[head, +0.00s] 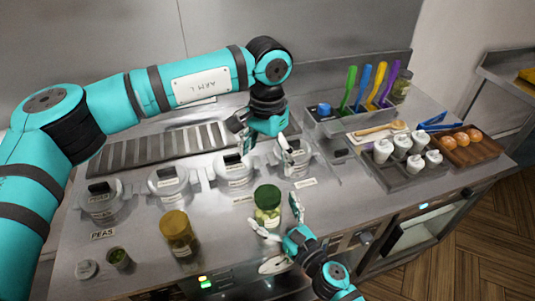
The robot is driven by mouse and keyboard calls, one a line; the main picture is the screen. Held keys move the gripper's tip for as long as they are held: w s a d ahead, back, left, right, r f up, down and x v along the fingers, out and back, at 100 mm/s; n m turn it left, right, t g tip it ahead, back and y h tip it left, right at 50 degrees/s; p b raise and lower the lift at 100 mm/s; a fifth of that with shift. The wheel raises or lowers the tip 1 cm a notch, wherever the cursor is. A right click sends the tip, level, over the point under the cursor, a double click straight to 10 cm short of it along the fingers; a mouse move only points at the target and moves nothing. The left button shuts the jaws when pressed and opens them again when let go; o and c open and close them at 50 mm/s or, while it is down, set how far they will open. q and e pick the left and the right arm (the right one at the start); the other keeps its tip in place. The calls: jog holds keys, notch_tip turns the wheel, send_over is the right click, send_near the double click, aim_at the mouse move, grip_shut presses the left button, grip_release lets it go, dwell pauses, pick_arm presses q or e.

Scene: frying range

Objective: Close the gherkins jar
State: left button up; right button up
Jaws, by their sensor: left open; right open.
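A glass jar (268,216) with a dark green lid (267,196) and pale green contents stands near the front of the steel counter; it looks like the gherkins jar, but its label is too small to read. The lid sits on top of the jar; I cannot tell whether it is tight. My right gripper (279,218) is open at the jar's front right, one finger to its right and one at its front. I cannot tell whether they touch it. My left gripper (266,153) is open and empty, above and behind the jar, near the lidded containers.
Lidded containers (168,182) line the middle. White shakers (402,142), a wooden tray (456,153) and coloured utensils (364,85) occupy the right.

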jog(key=v, duration=0.9)
jog(key=shift+s+d, duration=0.25)
jog(key=shift+s, duration=0.05)
